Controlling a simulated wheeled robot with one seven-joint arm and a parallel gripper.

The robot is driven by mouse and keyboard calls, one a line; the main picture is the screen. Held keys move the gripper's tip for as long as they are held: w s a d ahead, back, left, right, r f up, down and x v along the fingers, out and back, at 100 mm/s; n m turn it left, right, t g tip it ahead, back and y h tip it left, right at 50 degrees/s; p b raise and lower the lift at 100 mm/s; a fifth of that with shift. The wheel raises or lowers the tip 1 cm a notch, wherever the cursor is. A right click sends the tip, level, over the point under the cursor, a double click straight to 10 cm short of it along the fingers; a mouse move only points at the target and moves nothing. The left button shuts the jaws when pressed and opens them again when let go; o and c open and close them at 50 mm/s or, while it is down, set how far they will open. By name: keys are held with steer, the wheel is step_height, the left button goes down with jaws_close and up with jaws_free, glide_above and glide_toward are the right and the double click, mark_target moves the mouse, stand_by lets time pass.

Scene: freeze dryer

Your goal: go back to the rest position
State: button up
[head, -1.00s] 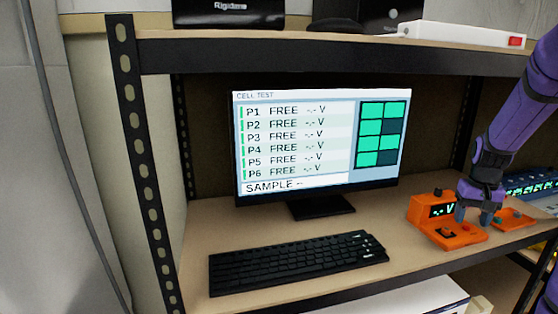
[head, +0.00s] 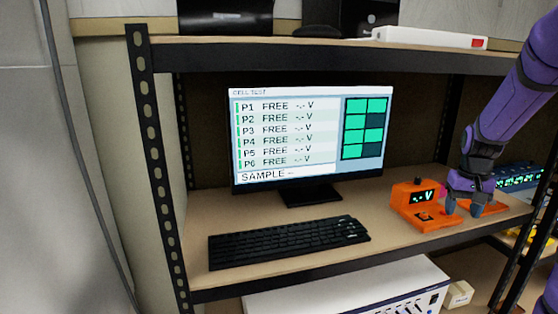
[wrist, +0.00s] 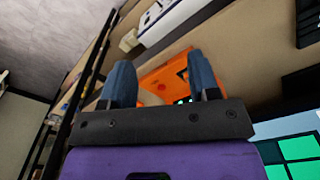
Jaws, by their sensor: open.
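My gripper (head: 463,208), at the end of my purple arm, is open over the right end of the shelf. Its two blue-grey fingers point down beside an orange tester (head: 413,197) with a small lit "V" display. In the wrist view my gripper (wrist: 158,68) shows its fingers well apart with nothing held between them. The orange tester (wrist: 165,80) lies beyond and between the fingers there. I cannot tell whether a fingertip touches the orange parts.
A monitor (head: 305,135) reading "CELL TEST", ports FREE, stands behind a black keyboard (head: 290,240). A blue device (head: 518,177) with green displays is behind my gripper. The black upper shelf edge (head: 290,57) and perforated post (head: 155,150) bound the space. A white box (head: 350,290) is below.

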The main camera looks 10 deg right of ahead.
steer(key=s+a+r+n+t, duration=0.1)
steer(key=s+a+r+n, duration=0.15)
steer(key=a+r, duration=0.65)
steer(key=s+a+r+n+t, duration=0.1)
steer(key=s+a+r+t, duration=0.1)
steer(key=s+a, duration=0.6)
steer(key=s+a+r+n+t, duration=0.1)
steer(key=s+a+r, duration=0.3)
steer(key=s+a, duration=0.5)
steer(key=shift+s+a+r+n+t, duration=0.25)
steer(key=shift+s+a+n+t, duration=0.05)
steer(key=shift+s+n+t, duration=0.15)
steer(key=shift+d, duration=0.1)
